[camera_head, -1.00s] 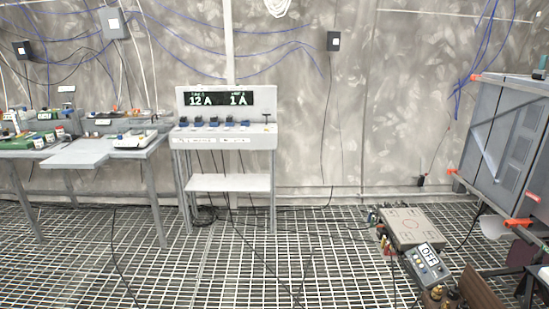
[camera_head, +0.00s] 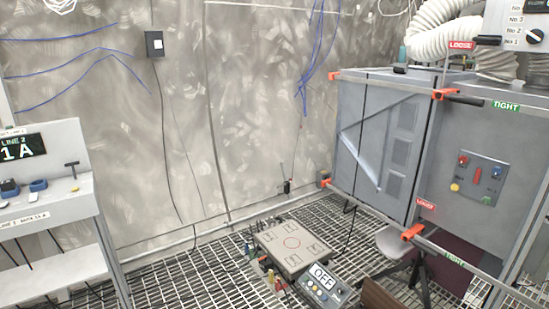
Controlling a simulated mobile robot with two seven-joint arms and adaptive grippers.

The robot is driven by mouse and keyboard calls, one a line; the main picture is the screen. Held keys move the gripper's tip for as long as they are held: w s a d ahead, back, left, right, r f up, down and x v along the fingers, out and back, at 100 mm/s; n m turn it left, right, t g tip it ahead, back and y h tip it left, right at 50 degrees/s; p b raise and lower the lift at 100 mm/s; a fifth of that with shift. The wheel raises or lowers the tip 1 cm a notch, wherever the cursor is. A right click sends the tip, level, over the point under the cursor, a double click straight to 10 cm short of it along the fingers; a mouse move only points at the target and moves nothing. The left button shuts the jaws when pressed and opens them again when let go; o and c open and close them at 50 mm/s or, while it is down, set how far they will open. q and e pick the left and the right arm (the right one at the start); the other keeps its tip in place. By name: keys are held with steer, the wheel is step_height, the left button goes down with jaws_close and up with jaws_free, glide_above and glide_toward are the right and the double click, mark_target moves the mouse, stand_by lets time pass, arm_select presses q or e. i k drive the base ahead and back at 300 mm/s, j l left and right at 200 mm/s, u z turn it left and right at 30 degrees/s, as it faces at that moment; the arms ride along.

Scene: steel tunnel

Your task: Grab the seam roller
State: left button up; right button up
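I cannot make out a seam roller in the head view. Neither of my grippers shows in the view.
A grey cabinet (camera_head: 384,135) with orange-cornered rails and a button panel (camera_head: 478,178) fills the right. A box reading OFF (camera_head: 325,284) sits before the plate. A grey seat (camera_head: 394,242) stands beside it. Open grating (camera_head: 180,275) lies between console and plate.

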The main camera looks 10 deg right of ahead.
mark_target(400, 67)
steer(key=i, duration=0.9)
steer(key=i+u, duration=0.15)
steer(key=i, duration=0.8)
